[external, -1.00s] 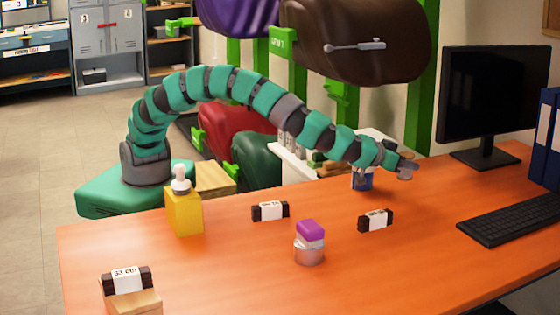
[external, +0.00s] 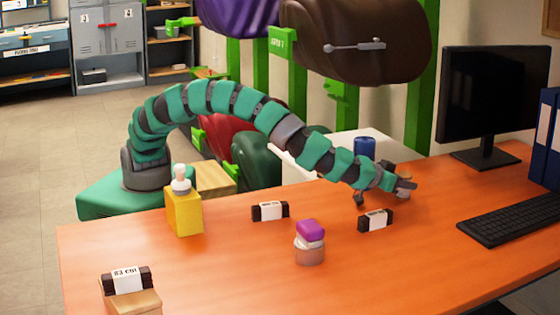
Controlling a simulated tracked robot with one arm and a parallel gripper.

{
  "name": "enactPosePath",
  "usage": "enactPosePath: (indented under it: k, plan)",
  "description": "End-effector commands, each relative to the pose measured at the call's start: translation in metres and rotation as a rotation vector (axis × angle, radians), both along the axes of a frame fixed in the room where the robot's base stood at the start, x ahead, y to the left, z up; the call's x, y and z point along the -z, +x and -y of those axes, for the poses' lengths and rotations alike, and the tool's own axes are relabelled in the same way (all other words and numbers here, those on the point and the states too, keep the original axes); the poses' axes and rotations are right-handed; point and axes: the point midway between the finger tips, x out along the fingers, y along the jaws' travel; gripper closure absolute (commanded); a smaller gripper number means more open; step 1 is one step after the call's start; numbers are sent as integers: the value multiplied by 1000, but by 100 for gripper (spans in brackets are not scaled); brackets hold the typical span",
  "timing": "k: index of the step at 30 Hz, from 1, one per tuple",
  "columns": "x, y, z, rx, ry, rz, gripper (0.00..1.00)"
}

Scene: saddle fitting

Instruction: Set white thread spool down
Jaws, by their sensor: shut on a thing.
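My gripper (external: 404,187) is at the end of the green arm, low over the orange desk on the right of centre. It is shut on a small pale thing (external: 403,194), seemingly the white thread spool, mostly hidden by the fingers. I cannot tell whether the spool touches the desk (external: 430,270). A dark block with a white label (external: 375,220) lies just below and left of the gripper in the picture.
A round tin with a purple and white top (external: 310,243), a second labelled block (external: 270,211) and a yellow pump bottle (external: 184,212) stand left. A blue container (external: 364,147) shows behind the arm. The keyboard (external: 515,217) and monitor (external: 495,100) are right. The front right desk is clear.

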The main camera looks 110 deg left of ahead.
Motion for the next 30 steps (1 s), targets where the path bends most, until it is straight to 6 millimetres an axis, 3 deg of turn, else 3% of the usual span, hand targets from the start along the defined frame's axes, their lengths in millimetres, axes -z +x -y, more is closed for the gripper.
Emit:
enactPosePath:
  k: [8, 9, 11, 12, 23, 30]
  plan:
    - [7, 0, -1, 0, 0, -3, 86]
    - [8, -1, -1, 0, 0, -3, 61]
    - [8, -1, -1, -1, 0, -4, 44]
    - [9, -1, -1, -1, -1, -5, 42]
    - [10, -2, -1, -2, -3, -8, 42]
    - [-4, -5, 4, 1, -3, -9, 42]
